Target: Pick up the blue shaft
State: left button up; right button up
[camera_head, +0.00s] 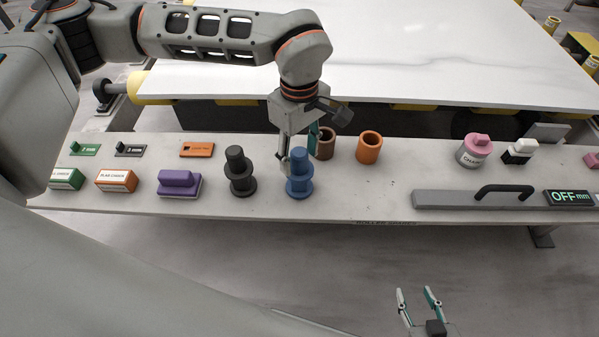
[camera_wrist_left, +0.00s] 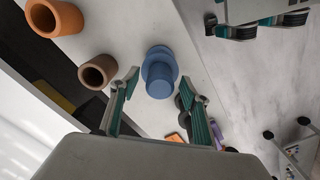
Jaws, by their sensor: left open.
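The blue shaft (camera_head: 299,184) stands upright on the bench, with a wide flange at its base. My left gripper (camera_head: 298,152) is open, pointing down at the shaft's upper part, with one finger on each side. In the left wrist view the blue shaft (camera_wrist_left: 159,75) shows between and just beyond the tips of the left gripper (camera_wrist_left: 158,88). I cannot tell whether a finger touches it. My right gripper (camera_head: 419,296) is open and empty in front of the bench, low in the head view.
A black shaft (camera_head: 240,176) stands close on the left, and a brown ring (camera_head: 325,146) and orange ring (camera_head: 369,149) stand behind to the right. A purple block (camera_head: 178,184) lies further left. The bench (camera_head: 385,182) is clear right of the blue shaft.

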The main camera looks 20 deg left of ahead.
pick_arm(q)
grip_shut()
jog(key=shift+r, duration=0.2)
